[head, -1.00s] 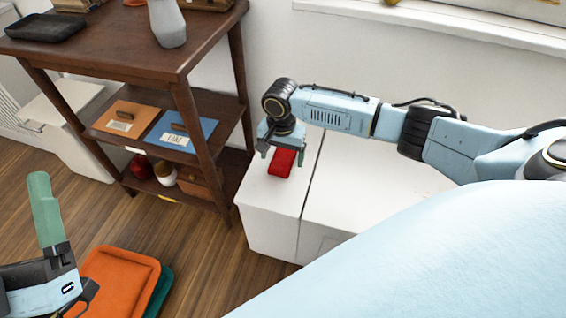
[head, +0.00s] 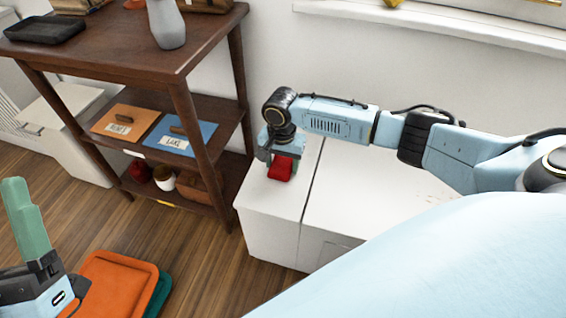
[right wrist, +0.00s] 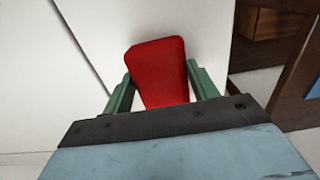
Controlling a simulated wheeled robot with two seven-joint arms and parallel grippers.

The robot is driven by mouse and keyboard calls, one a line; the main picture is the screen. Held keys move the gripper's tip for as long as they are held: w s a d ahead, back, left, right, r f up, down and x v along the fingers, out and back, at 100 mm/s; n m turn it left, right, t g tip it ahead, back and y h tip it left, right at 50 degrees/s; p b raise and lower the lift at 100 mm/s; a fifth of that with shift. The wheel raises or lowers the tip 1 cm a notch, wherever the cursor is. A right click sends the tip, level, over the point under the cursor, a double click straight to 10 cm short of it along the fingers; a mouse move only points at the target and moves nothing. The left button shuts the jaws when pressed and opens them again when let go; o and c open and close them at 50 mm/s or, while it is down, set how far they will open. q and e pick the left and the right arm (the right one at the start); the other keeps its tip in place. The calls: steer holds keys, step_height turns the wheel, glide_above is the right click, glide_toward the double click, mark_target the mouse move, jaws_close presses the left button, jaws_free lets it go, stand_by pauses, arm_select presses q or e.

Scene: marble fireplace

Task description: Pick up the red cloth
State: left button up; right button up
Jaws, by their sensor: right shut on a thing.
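The red cloth (head: 281,168) is a small folded piece over the top of the white cabinet by the wall. My right gripper (head: 280,160) points down at it and is shut on it, with the green fingers at its two sides. In the right wrist view the cloth (right wrist: 160,72) sits between the fingers and sticks out beyond them. Whether it touches the cabinet top is hard to tell. My left gripper (head: 28,220) is at the lower left, away from the cloth, with green fingers pointing up; their gap cannot be made out.
The white cabinet (head: 262,212) has free room on top. A dark wooden shelf unit (head: 130,50) stands close to its left, holding an orange folder (head: 125,118), a blue folder (head: 180,138) and a grey vase (head: 167,24). Orange (head: 118,280) and teal (head: 160,290) cushions lie on the floor.

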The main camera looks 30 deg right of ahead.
mark_target(282, 163)
steer(key=shift+r, duration=0.1)
steer(key=shift+r+p, duration=0.35)
steer(key=shift+r, duration=0.05)
step_height(282, 163, up, 5)
steer(key=p, duration=0.3)
step_height(282, 163, up, 4)
steer(key=shift+f+p, duration=0.2)
steer(key=shift+p, duration=0.9)
arm_select(q)
step_height(282, 163, down, 16)
steer(key=w+a+g+y, duration=0.2)
steer(key=g+y, duration=0.2)
steer(key=g, duration=0.9)
steer(key=shift+w+r, duration=0.15)
arm_select(e)
steer(key=shift+r, duration=0.2)
